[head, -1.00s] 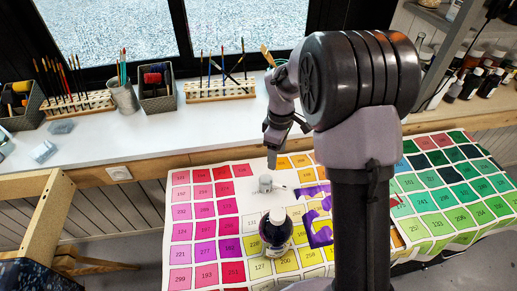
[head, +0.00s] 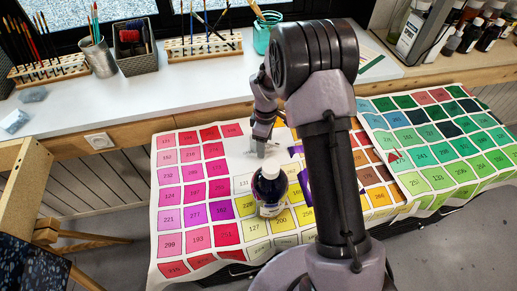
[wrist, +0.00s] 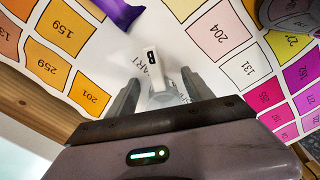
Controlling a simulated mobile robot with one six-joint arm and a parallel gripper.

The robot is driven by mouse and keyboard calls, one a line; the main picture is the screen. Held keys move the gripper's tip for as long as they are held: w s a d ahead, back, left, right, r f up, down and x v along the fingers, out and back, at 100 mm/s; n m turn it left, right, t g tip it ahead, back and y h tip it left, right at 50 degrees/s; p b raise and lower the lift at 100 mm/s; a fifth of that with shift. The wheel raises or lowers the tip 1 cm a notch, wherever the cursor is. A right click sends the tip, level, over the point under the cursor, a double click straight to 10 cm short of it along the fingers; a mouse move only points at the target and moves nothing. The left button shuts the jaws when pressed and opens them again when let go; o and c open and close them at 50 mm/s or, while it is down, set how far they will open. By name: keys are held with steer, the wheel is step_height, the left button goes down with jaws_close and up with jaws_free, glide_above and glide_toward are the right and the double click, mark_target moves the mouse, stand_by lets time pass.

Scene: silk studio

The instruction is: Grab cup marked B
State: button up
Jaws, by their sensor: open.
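The cup marked B shows in the wrist view as a pale, partly see-through cup (wrist: 166,97) with a white tag (wrist: 152,68) bearing a black B. It stands on the printed colour chart sheet. My gripper (wrist: 160,90) is open, with one finger on each side of the cup. I cannot tell whether either finger touches it. In the head view my gripper (head: 261,151) is low over the white part of the chart, just behind a dark bottle. The cup cannot be made out clearly there.
A dark bottle with a white cap (head: 270,192) stands on the chart (head: 240,160) close in front of the gripper. Purple wrapper-like material (wrist: 119,12) lies nearby. Brush racks (head: 205,47) and pots stand on the white counter (head: 190,92) behind.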

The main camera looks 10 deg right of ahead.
steer(key=shift+r, duration=0.2)
steer(key=shift+c, duration=1.1)
jaws_close()
steer(key=shift+r, duration=0.1)
